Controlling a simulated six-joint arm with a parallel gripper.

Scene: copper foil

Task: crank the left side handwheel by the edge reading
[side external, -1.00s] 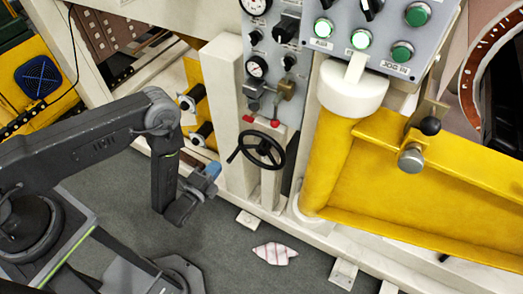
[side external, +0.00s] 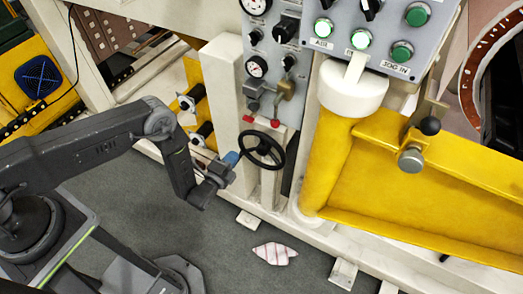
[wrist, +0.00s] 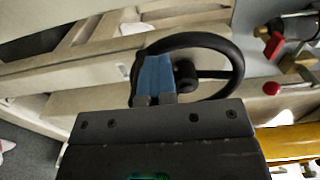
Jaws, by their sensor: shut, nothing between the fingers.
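The black handwheel (side external: 263,151) is mounted on a cream post below the gauge panel. Its rim and hub also show in the wrist view (wrist: 238,62). My gripper (side external: 231,158) is shut and empty, with its blue fingertips at the left edge of the wheel's rim. In the wrist view my blue fingertips (wrist: 152,75) overlap the left part of the rim, left of the hub. I cannot tell whether they touch it. The wheel's knob cannot be made out clearly.
Red-handled valves (side external: 275,122) sit just above the wheel. A panel with green buttons (side external: 361,39) is at the upper right. A yellow trough (side external: 430,195) stands to the right. A striped cloth piece (side external: 274,253) lies on the grey floor, which is otherwise mostly clear.

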